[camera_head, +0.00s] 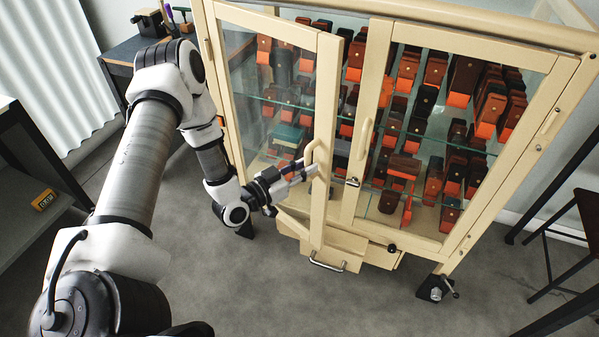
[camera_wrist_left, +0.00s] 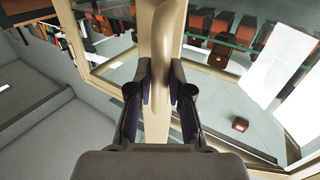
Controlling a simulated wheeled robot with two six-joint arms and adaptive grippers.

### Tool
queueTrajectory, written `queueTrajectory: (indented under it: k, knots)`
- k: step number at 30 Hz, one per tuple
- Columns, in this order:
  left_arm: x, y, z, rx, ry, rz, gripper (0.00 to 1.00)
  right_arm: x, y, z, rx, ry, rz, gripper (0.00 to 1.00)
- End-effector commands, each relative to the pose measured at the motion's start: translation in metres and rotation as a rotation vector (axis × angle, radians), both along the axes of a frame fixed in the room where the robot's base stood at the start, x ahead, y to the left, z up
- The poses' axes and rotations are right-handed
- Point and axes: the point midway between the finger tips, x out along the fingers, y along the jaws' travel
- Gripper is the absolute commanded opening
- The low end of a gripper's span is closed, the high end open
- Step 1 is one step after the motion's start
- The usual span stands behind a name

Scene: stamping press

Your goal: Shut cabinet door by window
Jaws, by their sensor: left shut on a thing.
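The cream cabinet (camera_head: 435,15) has two glass doors. The left door (camera_head: 328,110), on the side of the pale curtain, is partly open, its free edge swung out from the cabinet front. Its curved cream handle (camera_head: 311,152) also shows in the left wrist view (camera_wrist_left: 172,35). My left gripper (camera_head: 300,172) is shut on this handle; its two fingers (camera_wrist_left: 160,80) lie on either side of the bar. The right door (camera_head: 372,100) looks shut, with a small latch (camera_head: 353,182) by its inner edge. My right gripper is not in view.
Shelves inside hold many dark and orange blocks (camera_head: 400,165). Below the doors is a drawer front with a metal handle (camera_head: 327,265). A dark desk (camera_head: 120,50) stands at the back left, a dark stool (camera_head: 585,215) at the right. The grey floor in front is clear.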

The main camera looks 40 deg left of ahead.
Motion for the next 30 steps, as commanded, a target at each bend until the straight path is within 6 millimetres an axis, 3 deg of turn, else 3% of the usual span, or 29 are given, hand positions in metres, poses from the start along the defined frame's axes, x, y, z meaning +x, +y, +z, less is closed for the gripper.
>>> queueTrajectory:
  k: [12,23,30]
  knots:
    - [0.046,-0.005,0.002,0.001,-0.013,0.009,0.0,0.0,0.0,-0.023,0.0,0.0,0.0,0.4]
    - [0.049,-0.006,0.003,-0.001,-0.01,0.01,0.0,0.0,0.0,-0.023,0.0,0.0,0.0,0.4]
    - [0.071,-0.005,0.002,0.001,-0.014,0.009,0.0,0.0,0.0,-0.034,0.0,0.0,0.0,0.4]
